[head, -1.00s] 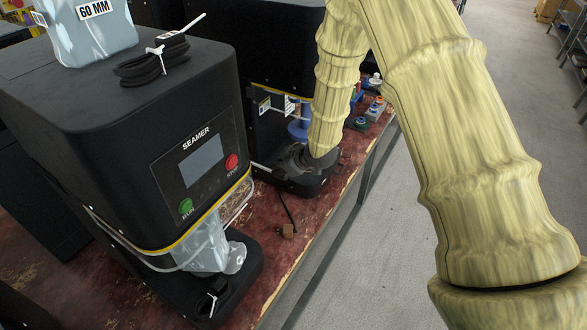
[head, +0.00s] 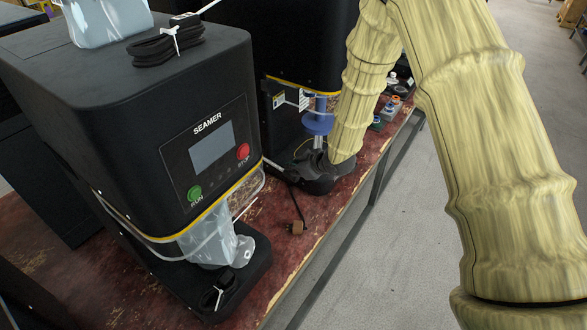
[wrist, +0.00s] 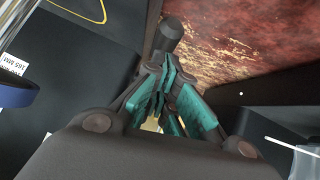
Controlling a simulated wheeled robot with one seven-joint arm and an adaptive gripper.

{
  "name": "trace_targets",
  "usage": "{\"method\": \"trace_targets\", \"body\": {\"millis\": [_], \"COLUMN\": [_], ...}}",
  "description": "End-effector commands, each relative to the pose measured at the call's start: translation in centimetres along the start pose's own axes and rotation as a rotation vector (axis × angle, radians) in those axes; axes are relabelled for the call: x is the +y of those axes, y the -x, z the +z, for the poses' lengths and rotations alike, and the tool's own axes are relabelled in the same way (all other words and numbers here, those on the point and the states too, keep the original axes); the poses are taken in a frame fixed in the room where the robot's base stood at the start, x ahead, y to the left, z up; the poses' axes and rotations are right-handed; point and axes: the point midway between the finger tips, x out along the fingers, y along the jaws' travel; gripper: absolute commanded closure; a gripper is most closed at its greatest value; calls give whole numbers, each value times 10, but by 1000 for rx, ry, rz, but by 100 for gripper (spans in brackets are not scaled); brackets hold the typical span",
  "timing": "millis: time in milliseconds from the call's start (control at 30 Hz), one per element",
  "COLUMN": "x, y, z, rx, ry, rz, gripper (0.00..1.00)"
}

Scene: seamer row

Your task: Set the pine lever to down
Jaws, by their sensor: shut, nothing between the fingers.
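My gripper (wrist: 167,64) shows in the wrist view with its teal-padded fingers drawn together and nothing held. A dark grey rounded knob (wrist: 169,32) on a short stem lies just beyond the fingertips; I cannot tell whether they touch it. I cannot tell whether this knob belongs to the pine lever, as no name for it shows. In the head view my gripper (head: 322,172) is low at the foot of the far seamer, and its fingertips are hard to make out. No lever is clearly visible there, so its position cannot be read.
The near seamer (head: 120,130) stands left with a screen, green RUN and red STOP buttons. A blue spool (head: 318,124) is at the far seamer (head: 305,40). Grey floor is clear at right.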

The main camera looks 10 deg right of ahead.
Motion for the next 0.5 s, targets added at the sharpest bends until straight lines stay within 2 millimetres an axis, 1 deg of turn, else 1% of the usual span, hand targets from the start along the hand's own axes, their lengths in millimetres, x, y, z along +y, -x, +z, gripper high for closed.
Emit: {"method": "trace_targets", "body": {"millis": [33, 233, 333, 500], "x": [1, 1, 0, 1], "y": [7, 24, 31, 54], "z": [-8, -27, -21, -18], "rx": [1, 3, 3, 4], "ry": [0, 3, 3, 1], "rz": [0, -2, -1, 0], "gripper": [100, 100, 100, 100]}}
